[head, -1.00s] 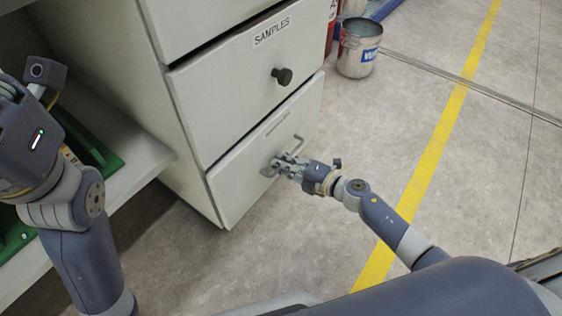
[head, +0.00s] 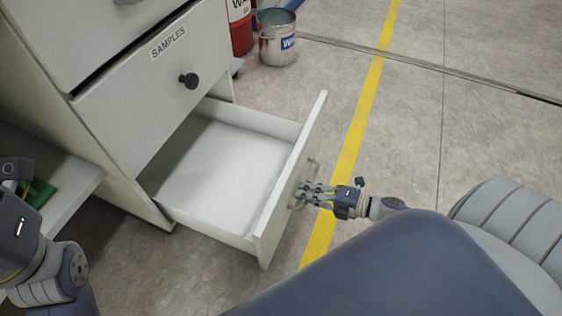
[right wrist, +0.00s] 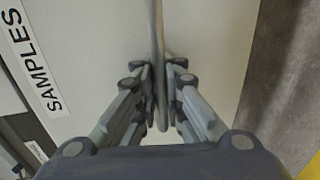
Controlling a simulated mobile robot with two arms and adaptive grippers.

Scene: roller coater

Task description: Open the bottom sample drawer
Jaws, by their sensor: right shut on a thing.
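The bottom sample drawer (head: 222,175) of the white cabinet is pulled far out in the head view, and its inside looks empty. My right gripper (head: 305,194) is shut on the bar handle (head: 315,170) on the drawer's front. In the right wrist view the handle (right wrist: 156,45) runs between the two fingers of the gripper (right wrist: 160,95). The drawer above it, with a SAMPLES label (head: 169,42) and a dark round knob (head: 189,80), is shut. My left arm shows at the left edge of the head view, but its fingers are out of sight.
A metal bucket (head: 277,40) and a red container (head: 240,28) stand on the floor behind the cabinet. A low shelf with a green item (head: 40,194) is at the left. A yellow line (head: 350,150) crosses open floor beyond the drawer front.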

